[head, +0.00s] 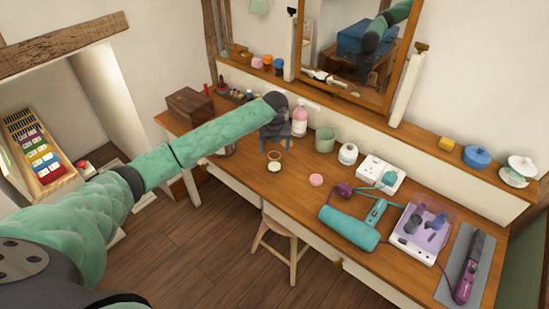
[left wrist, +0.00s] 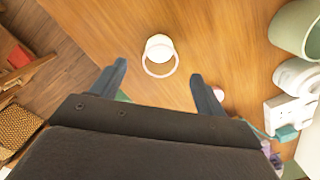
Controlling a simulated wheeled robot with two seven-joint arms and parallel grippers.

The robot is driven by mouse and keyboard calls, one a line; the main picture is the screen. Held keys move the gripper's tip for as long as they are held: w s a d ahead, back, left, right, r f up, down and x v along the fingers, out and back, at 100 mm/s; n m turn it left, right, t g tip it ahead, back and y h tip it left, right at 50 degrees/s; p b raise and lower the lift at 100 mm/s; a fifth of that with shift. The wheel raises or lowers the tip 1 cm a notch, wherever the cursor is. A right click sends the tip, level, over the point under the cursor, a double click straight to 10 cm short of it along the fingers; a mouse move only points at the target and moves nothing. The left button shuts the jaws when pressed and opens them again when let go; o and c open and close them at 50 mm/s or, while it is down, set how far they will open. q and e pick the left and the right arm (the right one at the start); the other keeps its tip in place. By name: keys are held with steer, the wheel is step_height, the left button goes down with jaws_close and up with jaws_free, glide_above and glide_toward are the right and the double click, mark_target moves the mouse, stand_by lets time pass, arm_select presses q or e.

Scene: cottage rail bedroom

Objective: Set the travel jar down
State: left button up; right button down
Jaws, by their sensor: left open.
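A small pale jar with a ring-shaped rim, which I take to be the travel jar (head: 274,166), stands on the wooden dressing table (head: 300,190) near its front edge. In the left wrist view the jar (left wrist: 158,46) shows just beyond and between my fingertips, with bare wood around it. My left gripper (head: 276,147) is open above and behind the jar, its two fingers apart and pointing down. Nothing shows between the fingers in the left wrist view (left wrist: 158,72), and the jar appears clear of them. My right gripper is in neither view.
A pink bottle (head: 300,121), a green cup (head: 325,139) and a white round jar (head: 348,153) stand behind and right of the gripper. A pink disc (head: 316,180) lies to the right. A teal hairdryer (head: 350,228) lies farther right. A wooden stool (head: 277,240) stands in front.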

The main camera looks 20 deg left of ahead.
arm_select(q)
steer(key=shift+s+d+r+b, duration=0.1)
steer(key=shift+r+b, duration=0.2)
steer(key=shift+r, duration=1)
steer(key=shift+s+r+b, duration=0.1)
steer(key=shift+r+b, duration=0.15)
steer(key=shift+r, duration=1.05)
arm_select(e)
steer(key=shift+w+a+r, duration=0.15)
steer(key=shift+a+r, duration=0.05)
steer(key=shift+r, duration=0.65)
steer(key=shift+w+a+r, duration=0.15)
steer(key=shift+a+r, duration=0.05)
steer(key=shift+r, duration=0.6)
